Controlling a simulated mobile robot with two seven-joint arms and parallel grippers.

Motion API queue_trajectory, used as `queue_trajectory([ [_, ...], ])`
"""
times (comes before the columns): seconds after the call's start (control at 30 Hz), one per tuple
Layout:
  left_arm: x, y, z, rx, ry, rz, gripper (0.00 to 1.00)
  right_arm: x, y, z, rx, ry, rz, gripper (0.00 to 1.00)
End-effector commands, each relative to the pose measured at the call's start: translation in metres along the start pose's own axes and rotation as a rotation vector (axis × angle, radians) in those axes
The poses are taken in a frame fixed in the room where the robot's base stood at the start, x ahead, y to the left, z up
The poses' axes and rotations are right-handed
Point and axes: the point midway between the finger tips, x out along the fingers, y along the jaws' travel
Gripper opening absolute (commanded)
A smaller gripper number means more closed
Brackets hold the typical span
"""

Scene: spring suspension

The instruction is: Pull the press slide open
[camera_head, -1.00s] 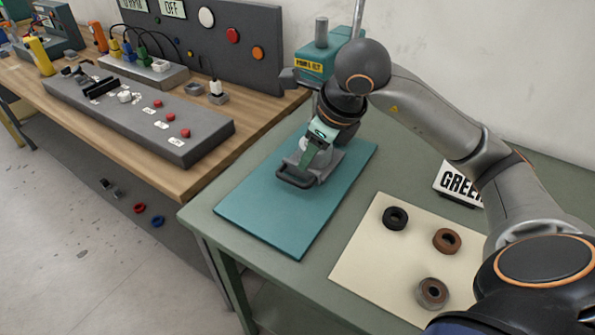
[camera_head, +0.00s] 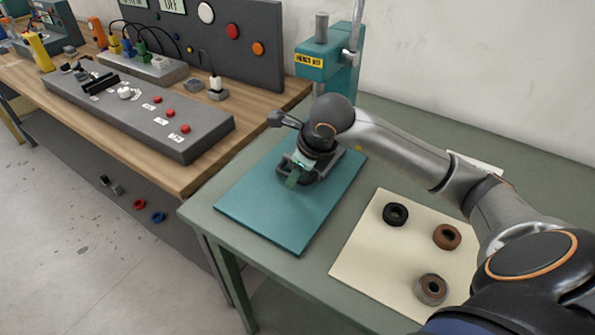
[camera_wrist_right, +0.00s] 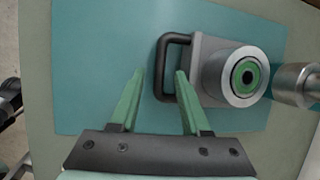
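The press (camera_head: 325,68) is teal and stands at the back of a teal base plate (camera_head: 262,208). Its slide is a grey block (camera_wrist_right: 207,55) with a dark U-shaped handle (camera_wrist_right: 161,68) on its left side in the right wrist view. A silver ring with a green centre (camera_wrist_right: 247,76) sits on the block. My right gripper (camera_wrist_right: 160,72) has two green fingers spread apart, and the handle's bar lies between their tips in that view. I cannot tell whether they touch it. In the head view my right gripper (camera_head: 293,178) is above the plate, partly hiding the slide. My left gripper is not in view.
A cream mat (camera_head: 375,260) right of the plate holds a black ring (camera_head: 396,214), a brown ring (camera_head: 446,236) and a grey-brown ring (camera_head: 431,289). A wooden bench (camera_head: 215,150) with a control panel stands to the left. The plate's front is clear.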

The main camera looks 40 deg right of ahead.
Motion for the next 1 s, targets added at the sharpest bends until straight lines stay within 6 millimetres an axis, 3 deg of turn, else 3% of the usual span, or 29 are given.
queue_trajectory([
  [0.07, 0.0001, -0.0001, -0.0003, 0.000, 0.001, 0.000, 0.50, -0.0002, 0.0000, 0.0001, 0.000, 0.000, 0.000, 0.37],
  [0.4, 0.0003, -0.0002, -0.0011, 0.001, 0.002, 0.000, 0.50, -0.0005, -0.0001, 0.0002, 0.000, -0.001, 0.000, 0.00],
  [1.0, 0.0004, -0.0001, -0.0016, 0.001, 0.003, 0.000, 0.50, -0.0008, -0.0003, 0.0004, 0.000, -0.001, -0.001, 0.00],
])
